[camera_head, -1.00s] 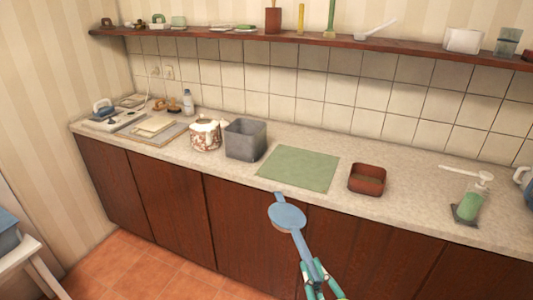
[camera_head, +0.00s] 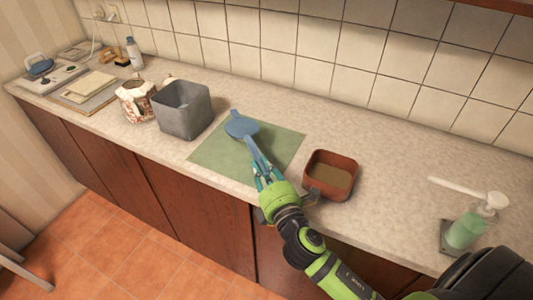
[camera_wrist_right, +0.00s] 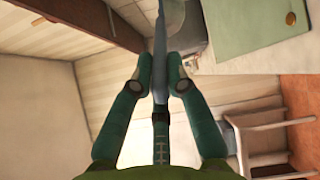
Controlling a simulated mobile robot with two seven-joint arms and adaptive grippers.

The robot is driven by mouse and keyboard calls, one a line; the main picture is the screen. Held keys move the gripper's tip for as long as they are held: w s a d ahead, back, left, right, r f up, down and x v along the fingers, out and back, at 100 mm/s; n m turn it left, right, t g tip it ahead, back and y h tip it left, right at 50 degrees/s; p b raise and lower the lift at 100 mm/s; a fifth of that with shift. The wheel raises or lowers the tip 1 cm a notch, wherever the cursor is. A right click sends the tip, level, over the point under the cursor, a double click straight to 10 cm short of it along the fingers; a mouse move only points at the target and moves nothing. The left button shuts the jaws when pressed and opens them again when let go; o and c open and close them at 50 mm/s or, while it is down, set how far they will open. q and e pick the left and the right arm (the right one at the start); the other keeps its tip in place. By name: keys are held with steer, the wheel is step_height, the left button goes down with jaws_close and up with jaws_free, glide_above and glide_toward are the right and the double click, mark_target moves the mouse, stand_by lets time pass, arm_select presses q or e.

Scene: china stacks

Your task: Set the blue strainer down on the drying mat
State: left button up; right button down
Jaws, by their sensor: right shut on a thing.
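The blue strainer (camera_head: 241,127) is over the green drying mat (camera_head: 215,153) in the head view, its round head toward the mat's back left. My right gripper (camera_head: 264,176) is shut on the strainer's handle, near the mat's front edge. In the right wrist view the handle (camera_wrist_right: 160,60) stands edge-on between the two fingers (camera_wrist_right: 160,85), and part of the mat (camera_wrist_right: 245,25) shows at the top right. I cannot tell whether the strainer touches the mat. My left gripper is not in view.
A grey square bin (camera_head: 181,110) stands left of the mat, with a patterned pot (camera_head: 137,102) beyond it. A reddish-brown square dish (camera_head: 330,174) is close to the right of my gripper. A soap dispenser (camera_head: 466,230) stands farther right. The counter behind the mat is clear.

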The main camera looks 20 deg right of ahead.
mark_target(247, 142)
steer(key=w, duration=0.1)
steer(key=w+d, duration=0.1)
steer(key=w, duration=0.1)
steer(key=shift+w+d+h, duration=0.25)
steer(key=shift+h, duration=0.15)
steer(key=shift+w, duration=0.15)
steer(key=shift+r, duration=0.1)
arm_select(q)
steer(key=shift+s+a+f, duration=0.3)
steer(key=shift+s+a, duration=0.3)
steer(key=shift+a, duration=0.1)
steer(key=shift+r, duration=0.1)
arm_select(e)
steer(key=shift+n, duration=0.3)
